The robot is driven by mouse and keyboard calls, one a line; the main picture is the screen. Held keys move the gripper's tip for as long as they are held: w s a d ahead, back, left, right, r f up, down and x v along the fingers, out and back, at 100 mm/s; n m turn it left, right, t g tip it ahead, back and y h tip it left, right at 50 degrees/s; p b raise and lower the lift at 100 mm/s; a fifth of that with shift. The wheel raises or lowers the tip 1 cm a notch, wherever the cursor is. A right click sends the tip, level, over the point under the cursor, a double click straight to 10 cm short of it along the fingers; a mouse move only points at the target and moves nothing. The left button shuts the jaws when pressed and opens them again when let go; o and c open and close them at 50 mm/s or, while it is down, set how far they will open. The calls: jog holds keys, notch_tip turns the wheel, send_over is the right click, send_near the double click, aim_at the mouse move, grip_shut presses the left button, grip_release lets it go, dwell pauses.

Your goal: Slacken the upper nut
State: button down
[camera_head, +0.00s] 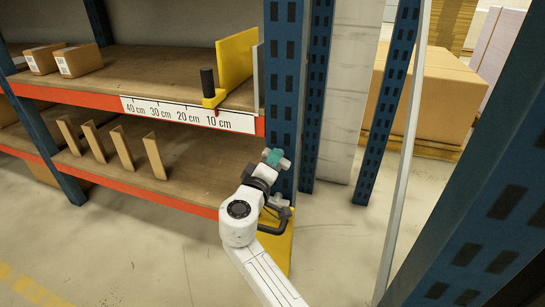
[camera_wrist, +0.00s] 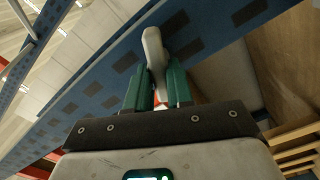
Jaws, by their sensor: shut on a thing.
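My gripper (camera_head: 273,157) is at the front face of the blue rack upright (camera_head: 285,60), a little below the level of the upper orange beam. In the wrist view its two teal fingers (camera_wrist: 158,90) are shut on a pale, rounded, wing-like piece, which I take for the upper nut (camera_wrist: 154,48). The piece sticks out between the fingers, in front of the slotted blue upright. Its inner part is hidden by the fingers. In the head view the fingers cover most of it. I cannot tell how tight it sits.
A yellow guard (camera_head: 284,245) stands at the upright's foot, beside my arm. The upper shelf bears a yellow stop (camera_head: 236,62) above a centimetre scale (camera_head: 188,113). The lower shelf holds several upright brown dividers (camera_head: 153,155). Floor is open at the lower left.

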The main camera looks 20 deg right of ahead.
jog(key=n+p, duration=0.2)
jog(key=n, duration=0.2)
jog(key=shift+a+f+n, duration=0.1)
jog(key=shift+f+n, duration=0.05)
jog(key=shift+n, duration=0.25)
dwell(0.4)
jog(key=c, duration=1.1)
grip_release()
jog(key=p+v, duration=0.3)
jog(key=v, duration=0.7)
jog(key=shift+s+a, duration=0.25)
jog(key=shift+s, duration=0.05)
